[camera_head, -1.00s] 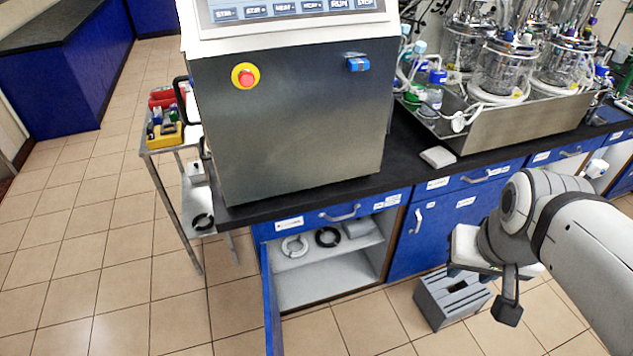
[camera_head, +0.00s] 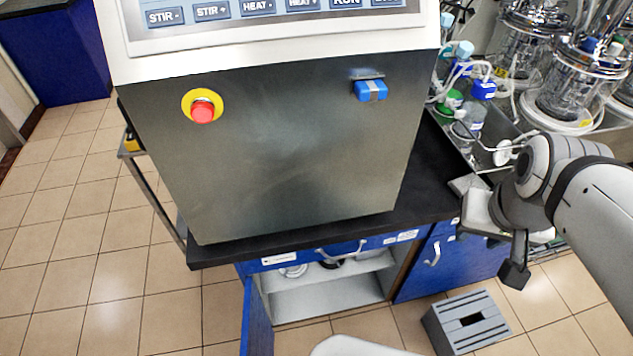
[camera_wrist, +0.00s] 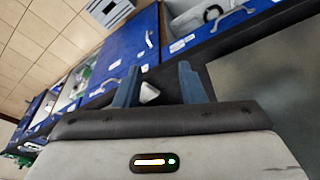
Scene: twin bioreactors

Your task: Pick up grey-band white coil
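A white coil (camera_head: 293,271) lies on the upper shelf of the open cabinet under the bench in the head view. The bench edge and drawer hide most of it, and I cannot make out a grey band. A dark coil (camera_head: 331,264) lies to its right, also mostly hidden. My gripper (camera_head: 514,262) is at the right in the head view, well away from the coils. In the wrist view my gripper (camera_wrist: 158,78) has its two fingers apart with nothing held between them. A pale rounded shape shows in an opening at the top there, too small to name surely.
The blue cabinet door (camera_head: 257,320) stands open at the left of the opening. A large steel control unit (camera_head: 270,150) stands on the black bench top (camera_head: 415,205). A grey slotted box (camera_head: 467,322) is on the floor at right. The tiled floor at left is clear.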

